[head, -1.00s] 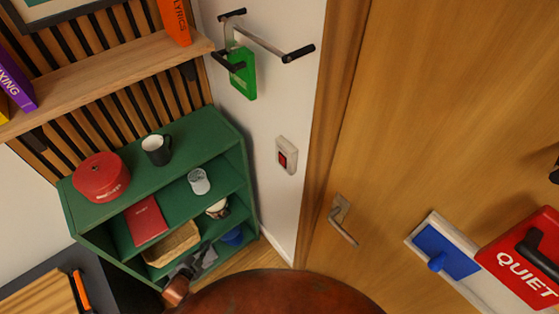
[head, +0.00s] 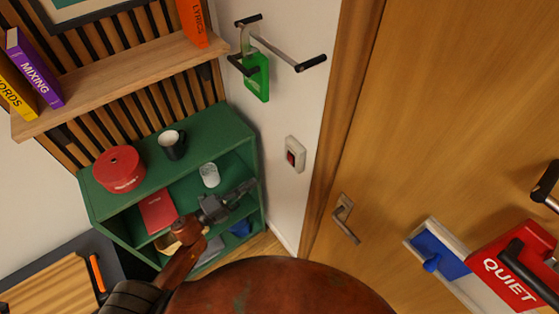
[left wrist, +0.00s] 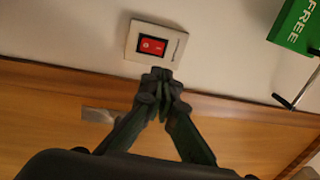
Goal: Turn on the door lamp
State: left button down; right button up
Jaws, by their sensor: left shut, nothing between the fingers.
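A white wall plate (head: 298,147) with a red rocker switch (head: 291,158) is on the white wall beside the wooden door frame. The red switch also shows close up in the left wrist view (left wrist: 153,46). My left gripper (head: 253,184) is shut and empty, to the left of the switch and lower in the head view. In the left wrist view its closed fingertips (left wrist: 158,75) appear just below the plate's edge; I cannot tell whether they touch it. No lamp is recognisable in these views. My right gripper is not in view.
A green shelf unit (head: 228,122) with a red pot (head: 119,169) and mug (head: 171,145) stands left of the wall switch. A green tag (head: 257,78) hangs on a hook above it.

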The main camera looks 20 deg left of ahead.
pick_arm(q)
jog(key=shift+w, duration=0.1)
jog(key=p, duration=0.5)
send_near(289, 157)
jog(key=x, duration=0.6)
jog(key=shift+w+d, duration=0.1)
jog(key=shift+d, duration=0.15)
jog(key=shift+w+d, duration=0.15)
jog(key=shift+w, duration=0.05)
jog(key=shift+w, duration=0.1)
